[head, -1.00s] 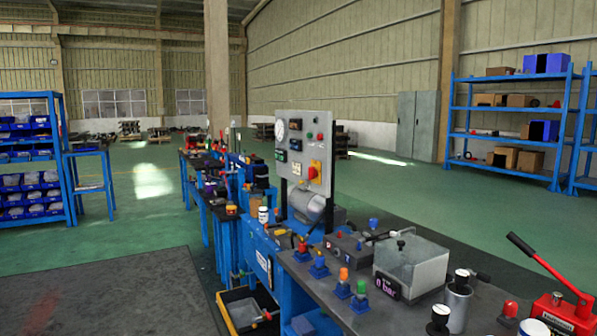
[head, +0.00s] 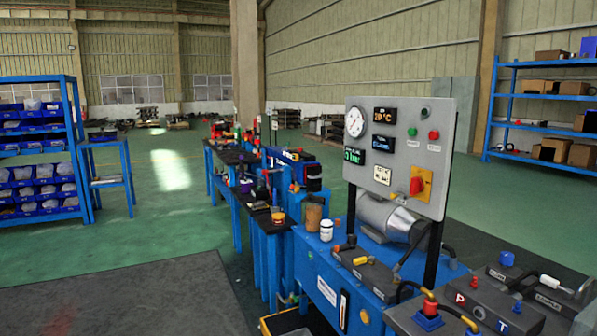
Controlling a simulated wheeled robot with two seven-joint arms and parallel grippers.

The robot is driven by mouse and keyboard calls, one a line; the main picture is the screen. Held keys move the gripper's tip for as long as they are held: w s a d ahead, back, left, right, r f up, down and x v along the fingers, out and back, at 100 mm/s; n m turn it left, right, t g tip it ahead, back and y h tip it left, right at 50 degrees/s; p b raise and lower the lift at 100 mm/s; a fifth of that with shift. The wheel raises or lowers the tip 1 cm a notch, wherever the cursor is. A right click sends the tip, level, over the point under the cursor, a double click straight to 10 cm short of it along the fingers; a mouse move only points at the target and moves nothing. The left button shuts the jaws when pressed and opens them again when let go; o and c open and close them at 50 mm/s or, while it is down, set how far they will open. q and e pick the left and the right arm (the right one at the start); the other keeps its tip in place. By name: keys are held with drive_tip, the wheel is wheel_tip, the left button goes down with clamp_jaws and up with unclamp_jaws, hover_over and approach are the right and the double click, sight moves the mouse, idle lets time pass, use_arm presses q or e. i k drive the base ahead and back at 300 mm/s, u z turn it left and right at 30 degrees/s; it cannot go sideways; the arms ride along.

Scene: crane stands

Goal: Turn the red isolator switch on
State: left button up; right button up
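The red isolator switch (head: 417,186) is a red knob on a yellow plate (head: 426,180), at the lower right of a grey control panel (head: 440,135). The panel stands upright on black posts above a blue bench unit, right of centre in the head view. It also carries a round gauge (head: 354,122), lit displays (head: 384,115), a green button (head: 412,132) and a red button (head: 433,135). The knob's exact setting is too small to tell. Neither of my grippers shows.
Below the panel are a silver motor (head: 390,218), black hoses and a grey manifold block (head: 487,305). A white jar (head: 326,230) stands on the blue unit (head: 312,262). A blue shelf rack (head: 75,150) is at left. The floor (head: 150,215) between is open.

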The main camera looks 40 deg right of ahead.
sight(417, 185)
drive_tip(key=z, duration=0.45)
drive_tip(key=i, duration=1.75)
drive_tip(key=z, duration=1.55)
drive_tip(key=i, duration=0.25)
drive_tip(key=u, duration=0.05)
